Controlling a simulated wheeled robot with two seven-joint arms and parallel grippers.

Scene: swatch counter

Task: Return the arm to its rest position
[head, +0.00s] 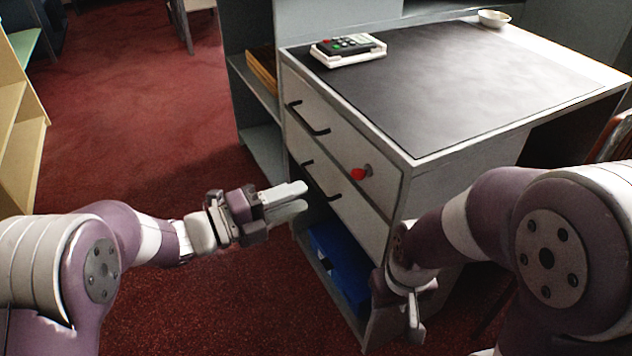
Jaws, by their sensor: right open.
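My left gripper (287,201) is held out over the red carpet, just left of the white drawer cabinet (404,168). Its two pale fingers point right, close together, with nothing seen between them; whether they are parted is unclear. My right gripper (413,318) hangs low in front of the cabinet's lower right part, fingers pointing down. It is open, and I see nothing held in it. My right forearm hides much of its body. Both arms are bent in front of me, clear of the counter's top.
The counter has a dark mat (455,85), a keypad device (347,47) and a small bowl (494,18). Black handles (308,120) and a red knob (360,174) stick out of the drawer fronts. A blue bin (340,265) sits below. Carpet (140,120) is open at left.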

